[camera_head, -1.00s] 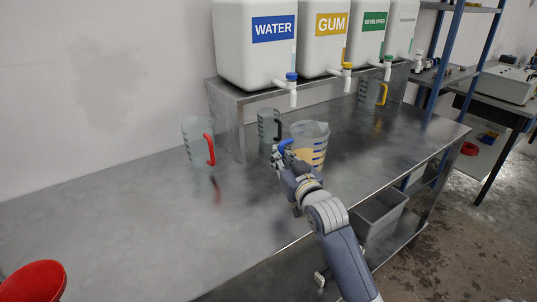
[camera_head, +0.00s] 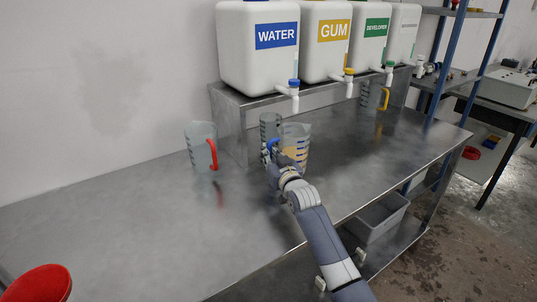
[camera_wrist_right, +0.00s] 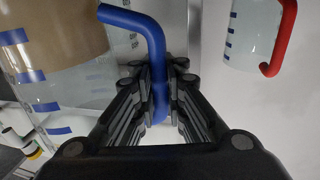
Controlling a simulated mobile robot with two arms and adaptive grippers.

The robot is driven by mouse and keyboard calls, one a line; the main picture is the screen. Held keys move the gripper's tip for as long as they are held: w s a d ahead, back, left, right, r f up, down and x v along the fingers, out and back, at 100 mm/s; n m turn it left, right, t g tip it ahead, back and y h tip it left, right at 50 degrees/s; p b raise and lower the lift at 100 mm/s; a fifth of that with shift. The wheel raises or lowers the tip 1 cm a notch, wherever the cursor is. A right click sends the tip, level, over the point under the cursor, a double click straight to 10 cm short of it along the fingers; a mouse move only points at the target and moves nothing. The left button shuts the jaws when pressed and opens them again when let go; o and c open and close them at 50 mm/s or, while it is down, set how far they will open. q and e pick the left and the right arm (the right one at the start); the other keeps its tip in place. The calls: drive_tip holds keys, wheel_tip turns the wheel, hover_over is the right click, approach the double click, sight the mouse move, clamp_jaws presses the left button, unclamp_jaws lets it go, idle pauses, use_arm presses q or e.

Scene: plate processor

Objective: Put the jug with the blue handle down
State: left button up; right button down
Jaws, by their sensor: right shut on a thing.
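The jug with the blue handle (camera_head: 297,139) is clear with blue marks and holds a tan liquid. It looks upright over the steel table, in front of the stand. My right gripper (camera_head: 271,156) is shut on its blue handle. In the right wrist view, the fingers (camera_wrist_right: 160,92) close around the lower part of the blue handle (camera_wrist_right: 152,38), and the jug (camera_wrist_right: 75,88) fills the left side. My arm and gripper hide part of the jug's lower end, so I cannot tell whether it touches the table. My left gripper is not in view.
A dark-handled jug (camera_head: 268,125) stands close behind the held jug. A red-handled jug (camera_head: 200,146) stands to the left, and a yellow-handled jug (camera_head: 370,97) at the back right. Labelled tanks with taps sit on the stand (camera_head: 231,120). The table's left part (camera_head: 130,215) is clear.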

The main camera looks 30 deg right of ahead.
drive_tip(key=shift+f, duration=0.2)
drive_tip(key=c, duration=1.6)
unclamp_jaws()
drive_tip(key=shift+f, duration=0.25)
drive_tip(key=shift+c, duration=0.2)
drive_tip(key=shift+s+r, duration=0.15)
drive_tip(key=s, duration=0.4)
drive_tip(key=s+a, duration=0.1)
drive_tip(key=s, duration=0.6)
drive_tip(key=shift+s+a+b, duration=0.3)
drive_tip(key=shift+s+b, duration=0.05)
drive_tip(key=shift+r, duration=0.1)
